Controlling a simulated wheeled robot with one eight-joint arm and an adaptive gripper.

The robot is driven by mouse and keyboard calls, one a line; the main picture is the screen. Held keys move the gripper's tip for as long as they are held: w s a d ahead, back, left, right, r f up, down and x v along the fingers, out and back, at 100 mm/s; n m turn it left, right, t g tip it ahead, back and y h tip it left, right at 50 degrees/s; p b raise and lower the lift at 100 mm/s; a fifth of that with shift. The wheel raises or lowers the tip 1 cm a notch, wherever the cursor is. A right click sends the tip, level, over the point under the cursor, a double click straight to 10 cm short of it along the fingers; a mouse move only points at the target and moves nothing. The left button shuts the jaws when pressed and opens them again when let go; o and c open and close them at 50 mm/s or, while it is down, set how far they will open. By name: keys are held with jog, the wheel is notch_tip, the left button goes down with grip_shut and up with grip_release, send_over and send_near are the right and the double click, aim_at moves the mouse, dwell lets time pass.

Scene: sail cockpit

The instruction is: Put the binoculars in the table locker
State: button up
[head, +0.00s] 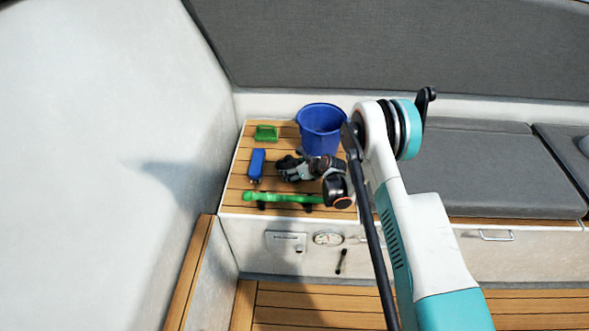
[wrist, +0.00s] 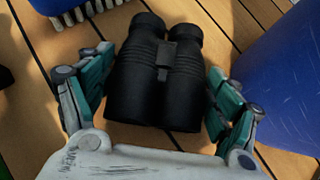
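The black binoculars (wrist: 155,82) lie on the slatted wooden top. In the head view they are a dark shape (head: 287,163) partly hidden by my gripper. My gripper (head: 303,168) is low over the slats there. In the wrist view my gripper (wrist: 161,65) has one teal-padded finger on each side of the binoculars. The fingers are spread wide, with thin gaps to the barrels; whether either pad touches is hard to tell. I cannot make out which part, if any, is the table locker.
A blue bucket (head: 320,128) stands close behind and right of my gripper. A blue brush (head: 257,164) is at the left, a green block-like item (head: 266,133) behind it, and a green long-handled item (head: 283,197) along the front edge. Grey cushions (head: 480,170) lie right.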

jog(key=shift+o, duration=0.6)
jog(key=shift+r, duration=0.15)
jog(key=shift+s+d+r, duration=0.15)
jog(key=shift+r, duration=0.1)
jog(key=p+v, duration=0.3)
jog(key=v, duration=0.8)
jog(key=shift+d+r+p, duration=0.15)
jog(key=shift+r+p, duration=0.15)
jog(key=shift+p, duration=0.1)
